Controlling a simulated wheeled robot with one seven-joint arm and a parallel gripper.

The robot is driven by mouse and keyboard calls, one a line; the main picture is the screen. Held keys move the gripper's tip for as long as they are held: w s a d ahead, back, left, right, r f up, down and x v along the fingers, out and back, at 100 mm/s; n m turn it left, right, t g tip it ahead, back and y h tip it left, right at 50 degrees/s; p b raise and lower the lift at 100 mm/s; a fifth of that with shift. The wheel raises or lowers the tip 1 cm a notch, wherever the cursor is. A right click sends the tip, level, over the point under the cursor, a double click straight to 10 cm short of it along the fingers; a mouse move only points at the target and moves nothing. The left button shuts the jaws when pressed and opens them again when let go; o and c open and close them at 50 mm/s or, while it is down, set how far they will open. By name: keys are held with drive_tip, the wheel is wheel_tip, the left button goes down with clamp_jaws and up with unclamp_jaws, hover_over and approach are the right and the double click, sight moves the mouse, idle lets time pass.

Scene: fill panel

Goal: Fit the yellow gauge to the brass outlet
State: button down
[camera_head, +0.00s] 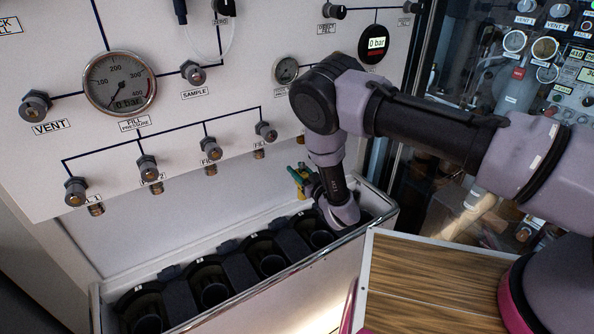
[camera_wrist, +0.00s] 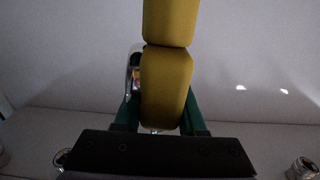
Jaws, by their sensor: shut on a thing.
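My gripper (camera_head: 302,178) is low in front of the panel, above the right end of the rack. In the wrist view its green fingers (camera_wrist: 161,105) are shut on the yellow gauge (camera_wrist: 167,85), which shows as two rounded yellow blocks, one above the other. In the head view only a small yellow part of the gauge (camera_head: 296,175) shows beside the green fingers. Several brass outlets hang under the valves along the panel's lower edge, such as the leftmost brass outlet (camera_head: 97,209). The gauge is apart from these. I cannot tell which outlet is meant.
A rack (camera_head: 240,258) with several dark round wells stands below the panel, its metal rim close under my wrist. A wood-topped surface (camera_head: 430,285) is at the lower right. The white panel (camera_head: 230,105) carries a large fill pressure dial (camera_head: 120,82) and several valves.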

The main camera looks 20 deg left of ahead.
sight(302, 138)
drive_tip(key=shift+s+a, duration=0.1)
drive_tip(key=shift+a, duration=0.15)
drive_tip(key=shift+r, duration=0.2)
drive_tip(key=shift+d+r, duration=0.1)
drive_tip(key=shift+r, duration=2.7)
drive_tip(key=shift+r, duration=0.55)
drive_tip(key=shift+r, duration=0.35)
drive_tip(key=shift+r, duration=0.65)
drive_tip(key=shift+c, duration=2)
unclamp_jaws()
